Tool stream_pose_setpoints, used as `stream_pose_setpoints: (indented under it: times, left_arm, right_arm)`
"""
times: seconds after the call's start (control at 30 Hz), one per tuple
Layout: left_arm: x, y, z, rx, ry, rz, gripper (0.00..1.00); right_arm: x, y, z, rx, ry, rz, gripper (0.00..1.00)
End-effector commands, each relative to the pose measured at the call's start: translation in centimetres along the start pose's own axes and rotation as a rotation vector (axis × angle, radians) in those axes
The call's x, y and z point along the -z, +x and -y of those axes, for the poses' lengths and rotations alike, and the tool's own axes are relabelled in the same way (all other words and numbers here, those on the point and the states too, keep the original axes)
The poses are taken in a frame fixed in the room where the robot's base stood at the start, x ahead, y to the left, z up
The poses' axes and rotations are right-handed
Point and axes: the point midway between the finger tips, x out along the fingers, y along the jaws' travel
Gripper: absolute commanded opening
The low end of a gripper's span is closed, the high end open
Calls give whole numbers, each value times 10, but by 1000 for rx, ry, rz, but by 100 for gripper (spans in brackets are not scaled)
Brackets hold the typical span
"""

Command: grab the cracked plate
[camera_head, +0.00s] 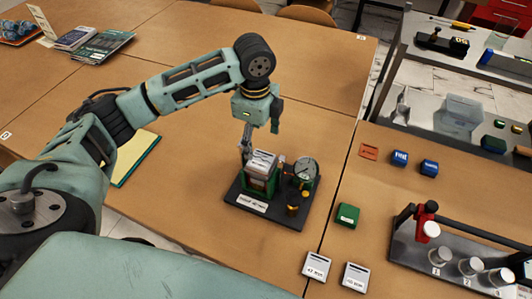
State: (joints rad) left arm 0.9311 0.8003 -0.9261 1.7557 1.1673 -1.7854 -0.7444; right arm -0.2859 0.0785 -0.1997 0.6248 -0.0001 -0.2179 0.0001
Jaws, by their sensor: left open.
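A gauge rig with a dark base (245,203) stands on the wooden table, with a round dial (305,171) on its right side. A green holder on the rig holds a pale, plate-like piece (262,161), tilted. I cannot make out a crack on it. My left gripper (247,151) points down at the upper left of this piece; its fingers are small and partly hidden, and it is open. I cannot tell if it touches the piece. My right gripper is not in view.
Two pale labelled squares (316,265) (355,277) and a green box (347,215) lie right of the rig. An orange square (369,151) and blue boxes (400,158) lie farther back. A rack (408,252) with jars stands at right. A yellow pad (137,155) lies left.

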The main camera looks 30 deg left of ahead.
Motion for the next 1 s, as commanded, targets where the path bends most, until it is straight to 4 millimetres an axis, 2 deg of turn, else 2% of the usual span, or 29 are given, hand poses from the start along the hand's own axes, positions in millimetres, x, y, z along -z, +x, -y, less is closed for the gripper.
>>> stream_pose_setpoints:
  times: [0.17,0.4,0.53,0.83,1.0]
  left_arm:
    - [0,19,-1,-5,0,0,73]
    - [0,50,0,-6,0,1,73]
    - [0,68,0,-3,1,1,73]
    - [0,75,1,-1,2,1,73]
    - [0,74,1,-1,1,1,59]
  right_arm:
    - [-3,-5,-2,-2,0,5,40]
    - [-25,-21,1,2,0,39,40]
    - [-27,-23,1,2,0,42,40]
    - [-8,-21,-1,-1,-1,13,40]
    - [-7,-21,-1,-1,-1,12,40]
